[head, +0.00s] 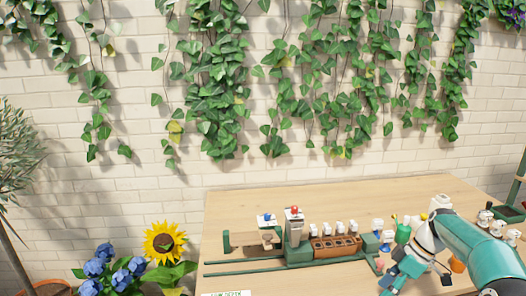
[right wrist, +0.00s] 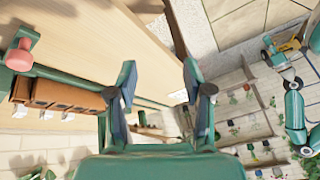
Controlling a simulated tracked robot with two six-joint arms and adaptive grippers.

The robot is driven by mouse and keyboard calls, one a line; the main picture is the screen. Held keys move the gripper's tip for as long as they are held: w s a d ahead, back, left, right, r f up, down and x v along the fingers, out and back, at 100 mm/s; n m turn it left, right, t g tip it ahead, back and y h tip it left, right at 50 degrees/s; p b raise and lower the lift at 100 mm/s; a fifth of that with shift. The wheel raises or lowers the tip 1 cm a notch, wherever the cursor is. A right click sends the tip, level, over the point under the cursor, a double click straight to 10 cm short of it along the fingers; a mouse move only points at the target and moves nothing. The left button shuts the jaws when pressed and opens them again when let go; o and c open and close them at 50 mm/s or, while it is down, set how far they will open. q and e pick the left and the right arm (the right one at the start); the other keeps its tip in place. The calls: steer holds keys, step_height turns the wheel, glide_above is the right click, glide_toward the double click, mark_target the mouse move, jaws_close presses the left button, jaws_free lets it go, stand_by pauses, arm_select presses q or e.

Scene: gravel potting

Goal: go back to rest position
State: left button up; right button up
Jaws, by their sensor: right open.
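My right arm comes in from the right in the head view. Its gripper (head: 392,277) hangs low over the table's right part, near small pots. In the right wrist view the two fingers of this gripper (right wrist: 158,82) stand wide apart with nothing between them. My left gripper does not show clearly in either view.
The wooden table (head: 240,203) carries a green fixture (head: 298,252) with a brown block of pots (head: 335,246). A sunflower (head: 165,242) and blue flowers (head: 108,268) are left of the table.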

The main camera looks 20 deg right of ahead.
steer(key=s+a+f+g, duration=0.2)
steer(key=a+f, duration=0.7)
steer(key=a, duration=0.3)
steer(key=s+a+f+g, duration=0.2)
steer(key=s+a+f, duration=0.1)
steer(key=a+f, duration=0.7)
steer(key=s+a+f+m+t, duration=0.1)
steer(key=s+a+f+m, duration=0.3)
steer(key=s+a+m, duration=0.2)
steer(key=s+a+f+m+t+h, duration=0.1)
steer(key=s+a+f+m, duration=0.3)
steer(key=s, duration=0.5)
steer(key=shift+a+f+m+t, duration=0.3)
steer(key=shift+a+m+t, duration=0.2)
steer(key=shift+a+m, duration=0.65)
steer(key=shift+w+a+n, duration=0.1)
steer(key=shift+a+n, duration=0.05)
steer(key=shift+n, duration=0.1)
